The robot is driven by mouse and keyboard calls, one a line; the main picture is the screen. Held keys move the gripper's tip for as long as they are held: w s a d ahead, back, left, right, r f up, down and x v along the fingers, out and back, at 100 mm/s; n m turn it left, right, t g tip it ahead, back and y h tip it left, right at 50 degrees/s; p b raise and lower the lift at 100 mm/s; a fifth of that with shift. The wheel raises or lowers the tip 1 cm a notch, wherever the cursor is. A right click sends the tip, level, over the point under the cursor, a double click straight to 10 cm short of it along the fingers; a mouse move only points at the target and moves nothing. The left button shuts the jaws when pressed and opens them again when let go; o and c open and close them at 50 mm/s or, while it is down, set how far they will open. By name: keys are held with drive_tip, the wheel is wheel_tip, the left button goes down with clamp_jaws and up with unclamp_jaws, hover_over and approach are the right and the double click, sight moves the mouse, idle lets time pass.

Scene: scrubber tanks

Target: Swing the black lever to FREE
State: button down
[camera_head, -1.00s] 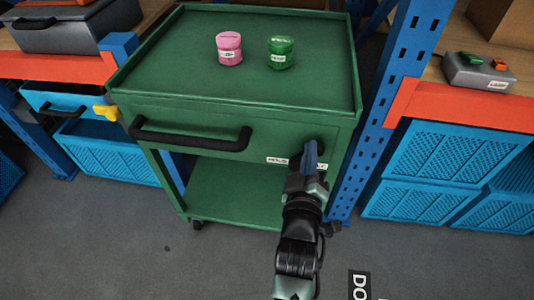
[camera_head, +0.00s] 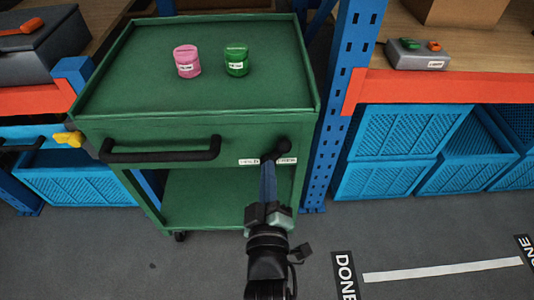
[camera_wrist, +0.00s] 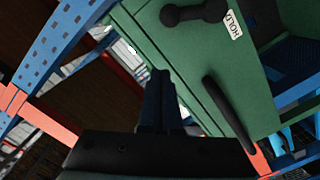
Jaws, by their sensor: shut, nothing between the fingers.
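The black lever (camera_head: 282,147) is on the front of the green cart, at the right end of its drawer face. It also shows at the top of the wrist view (camera_wrist: 195,13), with one end close to the HOLD label (camera_wrist: 234,24). In the head view the HOLD label (camera_head: 249,161) is left of the FREE label (camera_head: 287,161), both just below the lever. My gripper (camera_head: 267,168) is shut and empty, its blue fingers pointing up at the cart front just below the lever. In the wrist view the fingers (camera_wrist: 160,78) look apart from the lever.
The cart (camera_head: 190,128) has a black drawer handle (camera_head: 160,155) left of the lever. A pink jar (camera_head: 187,61) and a green jar (camera_head: 236,61) stand on top. A blue rack post (camera_head: 335,100) is close on the right. Open floor lies in front.

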drive_tip(key=shift+s, duration=1.1)
